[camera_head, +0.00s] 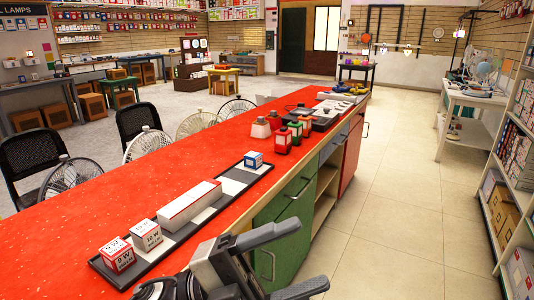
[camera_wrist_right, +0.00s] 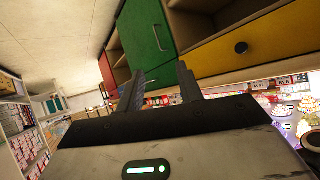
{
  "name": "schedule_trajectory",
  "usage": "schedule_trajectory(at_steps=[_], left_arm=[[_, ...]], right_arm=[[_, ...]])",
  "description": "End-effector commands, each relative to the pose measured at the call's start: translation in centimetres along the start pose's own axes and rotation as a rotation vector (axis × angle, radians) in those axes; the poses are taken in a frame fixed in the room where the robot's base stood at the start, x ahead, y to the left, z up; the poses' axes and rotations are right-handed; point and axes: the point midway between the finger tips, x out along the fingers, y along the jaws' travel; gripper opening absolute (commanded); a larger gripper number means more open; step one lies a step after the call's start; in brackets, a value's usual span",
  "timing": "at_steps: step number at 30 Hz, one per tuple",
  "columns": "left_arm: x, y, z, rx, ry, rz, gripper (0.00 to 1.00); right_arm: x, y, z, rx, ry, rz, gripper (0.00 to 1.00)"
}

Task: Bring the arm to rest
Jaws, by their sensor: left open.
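The picture there is tilted.
The long red counter (camera_head: 150,178) holds a dark tray (camera_head: 168,246) with small bulb boxes (camera_head: 117,256) and a long white box (camera_head: 190,204). Green cabinet doors (camera_wrist_right: 147,37) lie ahead of the right gripper. Shelves (camera_head: 512,150) line the right; the tiled aisle (camera_head: 400,200) is clear.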

Motion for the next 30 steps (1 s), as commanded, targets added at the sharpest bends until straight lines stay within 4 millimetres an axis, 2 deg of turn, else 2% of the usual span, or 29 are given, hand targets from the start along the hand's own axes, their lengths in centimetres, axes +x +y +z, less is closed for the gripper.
schedule_trajectory(at_steps=[2, 4, 6, 8, 9, 12, 15, 18, 21, 30], left_arm=[[-2.1, -0.2, 2.6, -0.165, -0.220, -0.181, 0.67], [-5.2, 0.5, 5.1, -0.310, -0.431, -0.311, 0.67], [-9.2, 2.5, 7.1, -0.465, -0.649, -0.416, 0.67], [-13.0, 5.1, 8.1, -0.598, -0.834, -0.482, 0.67], [-15.4, 7.0, 8.2, -0.682, -0.947, -0.513, 0.67], [-20.7, 11.8, 7.2, -0.871, -1.189, -0.562, 0.67], [-24.5, 15.9, 5.1, -1.024, -1.369, -0.579, 0.67], [-26.9, 18.6, 3.0, -1.132, -1.488, -0.582, 0.67], [-28.0, 20.1, 1.7, -1.194, -1.552, -0.580, 0.67], [-28.4, 20.7, 1.2, -1.216, -1.574, -0.577, 0.67]], right_arm=[[-0.1, 0.0, -0.1, -0.002, -0.002, 0.001, 0.36], [-0.2, 0.0, -0.1, -0.003, -0.004, 0.001, 0.36], [-0.2, 0.0, -0.1, -0.005, -0.007, 0.002, 0.36], [-0.2, 0.0, 0.0, -0.007, -0.011, 0.003, 0.36], [-0.2, 0.0, 0.1, -0.008, -0.014, 0.003, 0.36], [-0.2, 0.1, 0.3, -0.011, -0.020, 0.005, 0.36], [-0.2, 0.1, 0.3, -0.014, -0.021, 0.005, 0.36], [-0.2, 0.1, 0.2, -0.016, -0.019, 0.006, 0.36], [-0.2, 0.1, 0.0, -0.018, -0.017, 0.006, 0.36], [-0.2, 0.1, -0.1, -0.019, -0.015, 0.006, 0.36]])
